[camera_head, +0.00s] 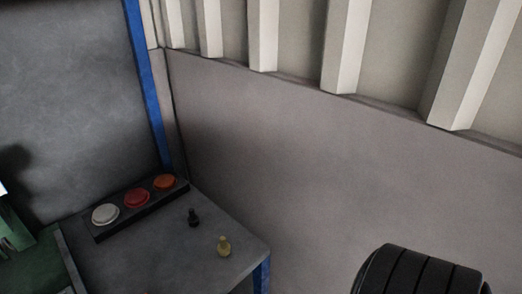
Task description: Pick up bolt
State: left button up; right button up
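Two small bolt-like pieces stand on the grey tabletop (165,262) at the lower left. The black bolt (193,218) is near the button strip. The yellowish bolt (224,247) is closer to the table's right corner. Both look upright with the narrower end up, and they stand apart from each other. Neither of my grippers is in view, and nothing touches the bolts.
A green object (14,226) is at the left edge. A black grooved round object (422,272) is at lower right. A wall (330,160) stands behind.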

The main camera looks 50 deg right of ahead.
aim_at(223, 247)
jog(key=l+z, duration=0.1)
jog(key=z, duration=0.95)
jog(key=l+z, duration=0.15)
jog(key=l, duration=0.4)
